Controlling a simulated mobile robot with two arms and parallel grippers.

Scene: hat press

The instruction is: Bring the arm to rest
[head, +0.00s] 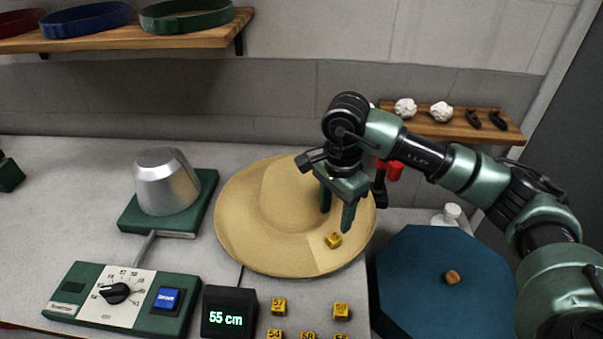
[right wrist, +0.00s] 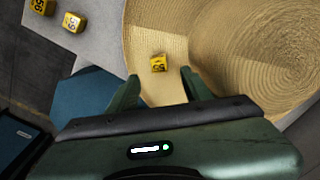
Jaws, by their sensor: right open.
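My right gripper (head: 338,208) is open and empty above the right part of a wide straw hat (head: 255,235). In the right wrist view its two fingers (right wrist: 160,88) stand apart, with the hat (right wrist: 215,45) below them. A yellow number cube (head: 333,240) rests on the hat's brim, just beyond the fingertips. It also shows in the right wrist view (right wrist: 158,63), and nothing holds it. My right arm reaches in from the right over the blue octagonal surface. My left gripper does not show clearly in these views.
A metal hat form (head: 167,182) on a green base stands left of the hat. A control box (head: 122,300) and a display (head: 229,312) reading 55 cm sit in front. Several yellow cubes (head: 279,307) lie at the front edge. A blue octagonal surface (head: 420,300) holds a small brown piece (head: 452,277).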

